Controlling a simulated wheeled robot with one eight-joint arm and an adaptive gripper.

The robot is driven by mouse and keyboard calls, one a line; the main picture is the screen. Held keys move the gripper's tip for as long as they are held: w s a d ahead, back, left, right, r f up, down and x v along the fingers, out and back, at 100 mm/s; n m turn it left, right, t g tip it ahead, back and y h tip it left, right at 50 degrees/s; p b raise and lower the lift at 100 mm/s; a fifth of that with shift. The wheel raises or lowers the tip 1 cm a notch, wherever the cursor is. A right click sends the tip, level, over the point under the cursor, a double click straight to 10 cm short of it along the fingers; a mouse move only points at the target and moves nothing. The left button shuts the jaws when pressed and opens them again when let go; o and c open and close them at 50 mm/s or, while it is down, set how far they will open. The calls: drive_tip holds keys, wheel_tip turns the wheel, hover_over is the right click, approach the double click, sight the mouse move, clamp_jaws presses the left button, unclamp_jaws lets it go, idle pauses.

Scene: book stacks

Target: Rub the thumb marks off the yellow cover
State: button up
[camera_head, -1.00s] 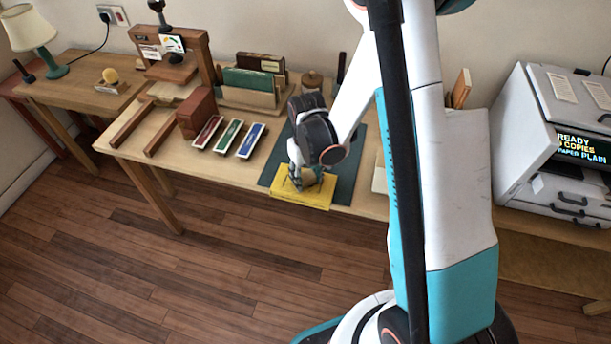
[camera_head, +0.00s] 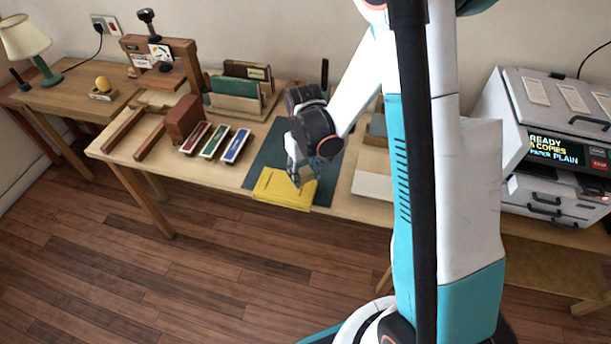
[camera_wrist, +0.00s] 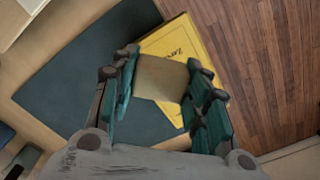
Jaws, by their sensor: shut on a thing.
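The yellow cover (camera_head: 284,190) lies flat at the front edge of the table, on a dark green mat (camera_head: 262,158). In the wrist view the yellow cover (camera_wrist: 186,38) shows dark lettering, partly hidden behind the block and fingers. My gripper (camera_head: 294,176) is over the right part of the cover. In the wrist view my gripper (camera_wrist: 164,72) is shut on a tan block (camera_wrist: 160,80), with one green finger on each side. The block overlaps the cover in the picture; I cannot tell whether it touches. I cannot make out any thumb marks.
Red, green and blue strips (camera_head: 212,142) lie left of the mat, beside a brown box (camera_head: 184,118). A holder with upright books (camera_head: 236,100) stands behind. A pale board (camera_head: 372,186) lies to the right. A copier (camera_head: 560,130) stands far right.

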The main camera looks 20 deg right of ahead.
drive_tip(key=shift+r+p, duration=0.85)
drive_tip(key=shift+r, duration=0.9)
